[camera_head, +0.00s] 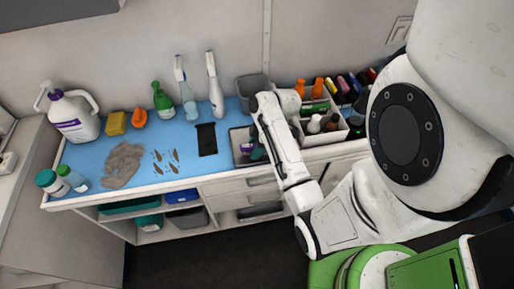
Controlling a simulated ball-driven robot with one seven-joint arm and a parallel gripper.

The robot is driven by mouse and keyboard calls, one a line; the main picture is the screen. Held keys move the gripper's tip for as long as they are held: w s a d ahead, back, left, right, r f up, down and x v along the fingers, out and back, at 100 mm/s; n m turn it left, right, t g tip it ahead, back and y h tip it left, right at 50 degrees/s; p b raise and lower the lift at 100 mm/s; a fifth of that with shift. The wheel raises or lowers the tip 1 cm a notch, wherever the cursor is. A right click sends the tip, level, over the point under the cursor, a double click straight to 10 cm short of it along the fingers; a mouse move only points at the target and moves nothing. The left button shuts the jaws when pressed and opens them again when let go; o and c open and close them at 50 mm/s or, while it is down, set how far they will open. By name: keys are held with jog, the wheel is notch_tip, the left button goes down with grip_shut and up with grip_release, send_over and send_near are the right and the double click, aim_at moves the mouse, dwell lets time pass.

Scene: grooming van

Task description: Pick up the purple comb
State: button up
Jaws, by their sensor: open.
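I cannot clearly make out the purple comb. A shallow grey tray (238,150) sits on the blue counter mat, just left of my forearm. Small dark purple and teal things (257,153) lie at its right side, partly covered by my arm. They are too small to tell whether one is the comb. My arm reaches up over the right part of the counter, beside this tray. My gripper's fingers do not show; the arm hides that area.
A white divided caddy (322,138) with bottles stands right of my forearm, and a grey bin (252,88) behind it. Brushes, a green spray bottle (162,99), a white jug (73,115) and a brown cloth (124,164) occupy the mat (183,145). Shelves lie below.

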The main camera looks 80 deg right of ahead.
jog(key=shift+f, duration=0.2)
jog(key=shift+c, duration=0.3)
grip_shut()
dwell(0.3)
